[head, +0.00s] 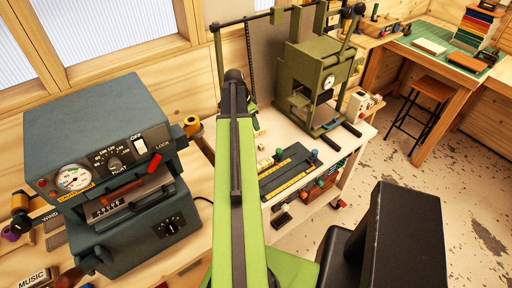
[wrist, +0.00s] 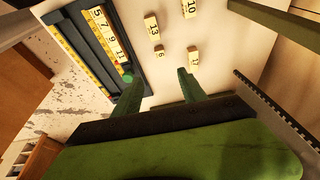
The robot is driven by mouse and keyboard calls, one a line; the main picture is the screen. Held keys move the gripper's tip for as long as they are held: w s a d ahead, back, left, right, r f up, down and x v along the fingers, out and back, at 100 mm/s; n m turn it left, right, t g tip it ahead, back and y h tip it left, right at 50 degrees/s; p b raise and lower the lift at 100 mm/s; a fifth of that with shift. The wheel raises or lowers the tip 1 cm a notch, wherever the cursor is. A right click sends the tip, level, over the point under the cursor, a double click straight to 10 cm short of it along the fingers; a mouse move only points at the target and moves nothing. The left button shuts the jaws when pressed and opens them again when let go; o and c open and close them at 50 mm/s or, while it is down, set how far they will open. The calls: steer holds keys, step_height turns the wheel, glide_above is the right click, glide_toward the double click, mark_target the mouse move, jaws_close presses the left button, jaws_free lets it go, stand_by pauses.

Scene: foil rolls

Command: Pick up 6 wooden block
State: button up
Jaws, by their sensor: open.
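The small wooden block marked 6 (wrist: 159,52) lies on the pale bench top in the wrist view, beyond my fingertips and roughly in line with the gap between them. My gripper (wrist: 159,86) is open, with two green fingers apart and nothing between them. The block is apart from both fingers. In the head view my green arm hides the gripper, and the blocks on the bench (head: 262,148) are too small to read.
Blocks marked 13 (wrist: 151,27), 10 (wrist: 189,8) and apparently 17 (wrist: 194,56) lie around it. A dark tray (wrist: 72,42) with a row of numbered blocks is at the left. A green press (head: 318,85) stands behind the tray; a blue-grey machine (head: 100,130) is at left.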

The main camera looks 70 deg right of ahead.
mark_target(261, 145)
steer(key=b+x, duration=1.6)
steer(key=x, duration=0.1)
steer(key=shift+w+f, duration=0.2)
steer(key=shift+f, duration=0.15)
steer(key=shift+r, duration=0.2)
jaws_close()
